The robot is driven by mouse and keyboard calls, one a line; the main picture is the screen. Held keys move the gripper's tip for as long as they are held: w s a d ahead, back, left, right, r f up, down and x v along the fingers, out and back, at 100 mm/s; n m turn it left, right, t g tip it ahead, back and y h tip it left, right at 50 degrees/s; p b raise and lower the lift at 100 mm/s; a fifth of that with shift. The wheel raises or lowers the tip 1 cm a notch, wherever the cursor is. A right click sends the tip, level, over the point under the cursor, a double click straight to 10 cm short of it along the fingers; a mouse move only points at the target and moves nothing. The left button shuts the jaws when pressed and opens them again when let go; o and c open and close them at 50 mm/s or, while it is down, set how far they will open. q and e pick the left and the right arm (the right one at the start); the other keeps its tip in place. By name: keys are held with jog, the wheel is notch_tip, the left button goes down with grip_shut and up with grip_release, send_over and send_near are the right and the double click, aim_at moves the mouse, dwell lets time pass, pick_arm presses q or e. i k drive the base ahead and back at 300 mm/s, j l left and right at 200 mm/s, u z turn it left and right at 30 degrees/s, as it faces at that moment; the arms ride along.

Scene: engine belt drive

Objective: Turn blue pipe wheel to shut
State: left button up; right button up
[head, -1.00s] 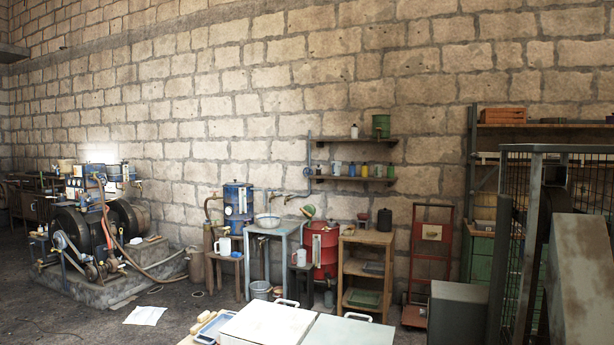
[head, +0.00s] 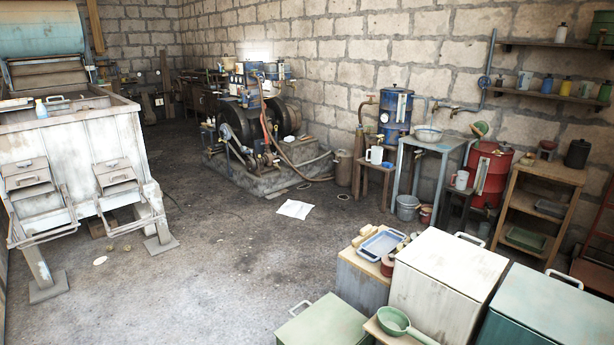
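A blue pipe (head: 490,58) runs up the stone wall at the upper right of the head view. A small round blue wheel (head: 484,82) sits on it, just left of the wall shelves. The wheel is far off and small, and I cannot tell whether its valve is open or shut. A horizontal pipe with a tap (head: 455,110) runs from it above a metal table with a basin. Neither of my grippers is in view.
White (head: 445,270) and teal (head: 550,312) boxes fill the front right. The metal table (head: 436,143), a red drum (head: 489,170) and a wooden shelf stand (head: 545,195) stand below the pipe. An engine (head: 255,120) stands at the back.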

aim_at(484, 83)
jog(key=i+j+u, duration=0.25)
jog(key=u, duration=0.15)
jog(key=i+j+u, duration=0.1)
jog(key=i+u, duration=0.3)
jog(key=i+j+u, duration=0.1)
jog(key=i+u, duration=0.15)
jog(key=u, duration=0.2)
jog(key=i, duration=0.85)
jog(key=i+j+z, duration=0.15)
jog(key=i, duration=0.65)
jog(key=i+l+z, duration=0.25)
jog(key=i+z, duration=0.25)
jog(key=i+l+z, duration=0.1)
jog(key=i+z, duration=0.4)
jog(key=i+j+z, duration=0.1)
jog(key=i+z, duration=0.4)
jog(key=i+j+z, duration=0.25)
jog(key=z, duration=0.25)
jog(key=i+l+z, duration=0.2)
jog(key=i+z, duration=0.2)
jog(key=i, duration=0.8)
jog(key=i+j+z, duration=0.2)
jog(key=i+z, duration=0.2)
jog(key=i, duration=0.75)
